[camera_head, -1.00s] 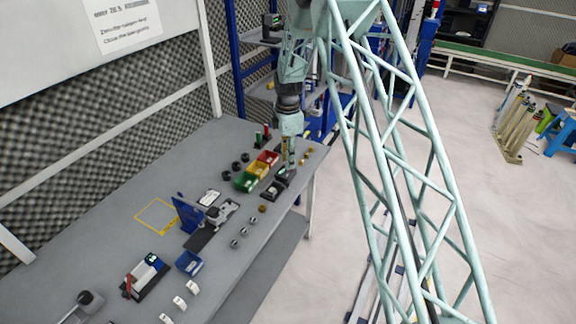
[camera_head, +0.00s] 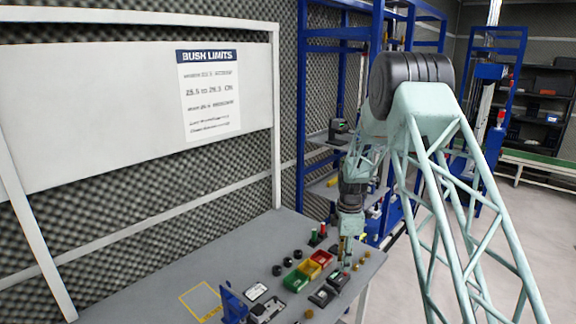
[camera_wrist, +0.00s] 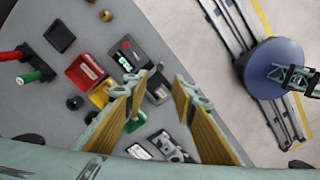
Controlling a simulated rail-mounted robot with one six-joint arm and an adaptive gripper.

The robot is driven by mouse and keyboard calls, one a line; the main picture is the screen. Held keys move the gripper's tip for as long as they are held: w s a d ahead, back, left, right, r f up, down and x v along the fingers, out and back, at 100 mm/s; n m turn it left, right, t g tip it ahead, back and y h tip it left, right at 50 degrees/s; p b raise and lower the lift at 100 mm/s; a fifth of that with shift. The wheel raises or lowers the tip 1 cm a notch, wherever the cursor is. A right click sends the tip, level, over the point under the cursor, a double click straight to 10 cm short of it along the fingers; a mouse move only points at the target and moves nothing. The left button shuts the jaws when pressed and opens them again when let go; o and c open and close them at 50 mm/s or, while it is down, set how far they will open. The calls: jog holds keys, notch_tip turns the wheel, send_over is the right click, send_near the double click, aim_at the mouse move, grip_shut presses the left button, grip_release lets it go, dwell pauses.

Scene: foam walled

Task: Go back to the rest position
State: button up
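My gripper (camera_head: 345,264) hangs at the end of my pale green arm, over the far right part of the grey table, beside the coloured bins. In the wrist view my gripper (camera_wrist: 166,86) has its two ribbed tan fingers spread apart, with nothing held between them. Dark boxes lie below and around the fingertips, one with a green display (camera_wrist: 126,56). I cannot tell the exact height of the fingertips above the table.
Red (camera_head: 321,257), yellow (camera_head: 311,269) and green (camera_head: 296,282) bins stand in a row left of my gripper. Red and green upright pieces (camera_head: 318,236) stand behind them. A blue shelf rack (camera_head: 303,110) rises behind. Open floor (camera_head: 535,220) lies to the right.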

jog(key=s+r+m+t+b, duration=0.1)
jog(key=s+r+m+b, duration=0.1)
jog(key=s+r, duration=0.5)
jog(key=s+r+m+b, duration=0.2)
jog(key=s+r, duration=0.1)
jog(key=r, duration=0.7)
jog(key=s+a+r+m+t+b, duration=0.1)
jog(key=s+r+m+b, duration=0.3)
jog(key=s+r, duration=0.95)
jog(key=s+r+m+t+b, duration=0.1)
jog(key=s+m, duration=0.2)
jog(key=s, duration=0.7)
jog(key=s+r+m+b, duration=0.1)
jog(key=s+m+b, duration=0.1)
jog(key=s, duration=0.8)
jog(key=s+f+m+b, duration=0.1)
jog(key=s+f+m, duration=0.1)
jog(key=s, duration=0.6)
jog(key=s+a+f+m+t+b, duration=0.1)
jog(key=s+f+m+b, duration=0.1)
jog(key=s, duration=0.7)
jog(key=shift+s+f+m, duration=0.25)
jog(key=shift+s+m, duration=0.05)
jog(key=shift+m, duration=0.2)
